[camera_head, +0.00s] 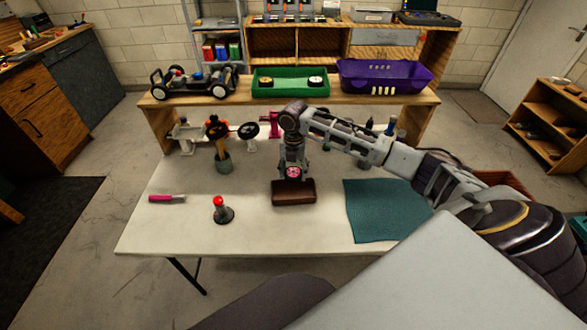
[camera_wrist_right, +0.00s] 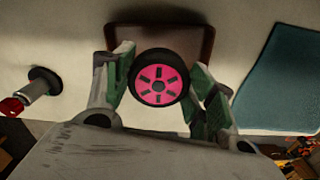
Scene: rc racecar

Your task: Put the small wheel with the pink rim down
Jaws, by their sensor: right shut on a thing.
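The small wheel with the pink rim (camera_wrist_right: 158,85) has a black tyre and sits between the green-padded fingers of my right gripper (camera_wrist_right: 160,92) in the right wrist view. The gripper is shut on it. In the head view the wheel (camera_head: 292,172) shows as a pink spot below my right gripper (camera_head: 292,170), in front of or over a dark brown block (camera_head: 294,194) on the white table. I cannot tell whether the wheel touches the block. My left gripper is not in view.
A teal mat (camera_head: 385,210) lies right of the block. A red-topped joystick-like item (camera_head: 222,211) and a pink-handled tool (camera_head: 167,198) lie left. A raised shelf behind holds a car chassis (camera_head: 195,83), a green tray (camera_head: 290,73) and a purple basket (camera_head: 385,72).

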